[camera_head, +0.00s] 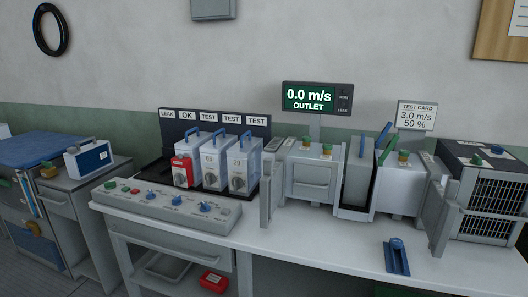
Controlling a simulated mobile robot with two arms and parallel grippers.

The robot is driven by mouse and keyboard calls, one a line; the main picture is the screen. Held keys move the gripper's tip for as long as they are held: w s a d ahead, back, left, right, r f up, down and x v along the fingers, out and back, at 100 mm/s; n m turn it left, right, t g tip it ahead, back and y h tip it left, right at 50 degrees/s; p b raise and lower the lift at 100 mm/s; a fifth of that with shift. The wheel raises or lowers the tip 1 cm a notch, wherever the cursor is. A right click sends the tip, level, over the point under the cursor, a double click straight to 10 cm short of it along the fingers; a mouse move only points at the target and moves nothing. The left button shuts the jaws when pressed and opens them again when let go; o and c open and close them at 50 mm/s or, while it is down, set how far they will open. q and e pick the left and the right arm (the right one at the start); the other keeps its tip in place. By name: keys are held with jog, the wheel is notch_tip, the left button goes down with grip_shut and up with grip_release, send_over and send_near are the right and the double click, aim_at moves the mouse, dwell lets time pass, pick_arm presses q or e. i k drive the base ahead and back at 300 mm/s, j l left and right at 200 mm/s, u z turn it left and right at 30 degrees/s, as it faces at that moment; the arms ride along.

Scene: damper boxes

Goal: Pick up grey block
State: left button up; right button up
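No single loose grey block stands out, and I cannot tell which grey thing the task means. Several pale grey boxes with blue handles and dials stand in a black rack; the left one (186,168) carries a red tag, with a middle box (215,165) and a right box (243,168) beside it. A larger grey box (313,172) with a front handle stands right of them on the white bench (300,234). A grey upright panel (265,193) is at its left side. Neither of my grippers is in view.
A control panel (168,206) with knobs lies at the bench's front left. A blue tool (396,258) lies at the front right. A caged unit (492,208) stands far right. A display (317,97) reads 0.0 m/s. The bench's front middle is clear.

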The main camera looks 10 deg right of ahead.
aim_at(359, 169)
jog(key=i+j+z, duration=0.2)
jog(key=i, duration=1.05)
jog(key=l, duration=0.1)
